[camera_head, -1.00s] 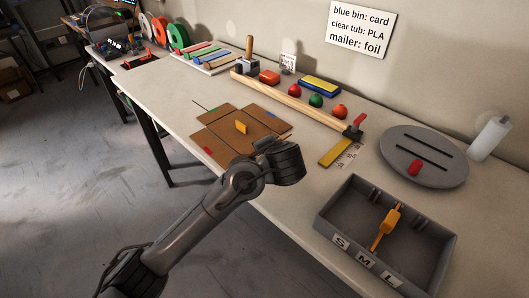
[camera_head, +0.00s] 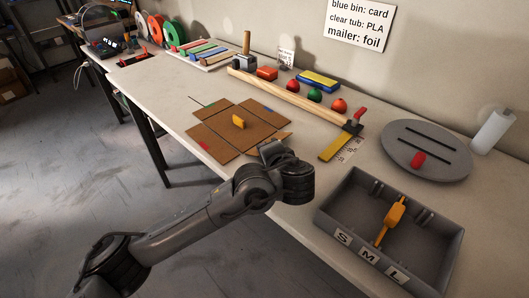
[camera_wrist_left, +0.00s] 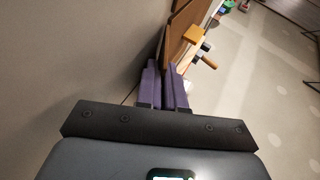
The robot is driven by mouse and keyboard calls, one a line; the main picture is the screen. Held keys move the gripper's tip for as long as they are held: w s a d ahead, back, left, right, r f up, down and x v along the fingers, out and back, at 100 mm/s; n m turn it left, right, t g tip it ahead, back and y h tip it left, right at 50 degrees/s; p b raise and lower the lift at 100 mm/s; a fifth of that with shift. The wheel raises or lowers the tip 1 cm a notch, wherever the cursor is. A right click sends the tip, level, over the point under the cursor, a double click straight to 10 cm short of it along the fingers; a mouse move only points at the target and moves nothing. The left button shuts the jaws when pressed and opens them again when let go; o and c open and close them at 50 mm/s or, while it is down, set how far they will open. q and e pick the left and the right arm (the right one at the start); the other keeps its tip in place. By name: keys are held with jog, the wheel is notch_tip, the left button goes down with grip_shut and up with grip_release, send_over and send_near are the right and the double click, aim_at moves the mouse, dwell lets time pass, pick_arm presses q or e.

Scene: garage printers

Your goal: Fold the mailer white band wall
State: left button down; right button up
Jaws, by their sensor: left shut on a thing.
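The mailer (camera_head: 236,112) is a flat brown cardboard piece with several panels on the worktable. Red, green and blue marks show on its outer panels. A yellow block (camera_head: 238,121) sits at its middle. My left gripper (camera_head: 270,150) is at the mailer's near right edge; my arm hides part of that edge. In the left wrist view its purple fingers (camera_wrist_left: 174,85) are close together on a brown cardboard panel (camera_wrist_left: 179,38). No white band shows, so I cannot tell that wall by its colour. My right gripper is not in view.
A grey tray (camera_head: 325,203) marked S, M, L holds an orange tool (camera_head: 391,220). A yellow ruler (camera_head: 336,148) lies right of the mailer. A wooden rail (camera_head: 285,97) runs behind it. A round grey plate (camera_head: 440,165) stands at the right.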

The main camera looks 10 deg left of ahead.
pick_arm(q)
jog(key=c, duration=1.3)
grip_release()
jog(key=shift+f, duration=0.1)
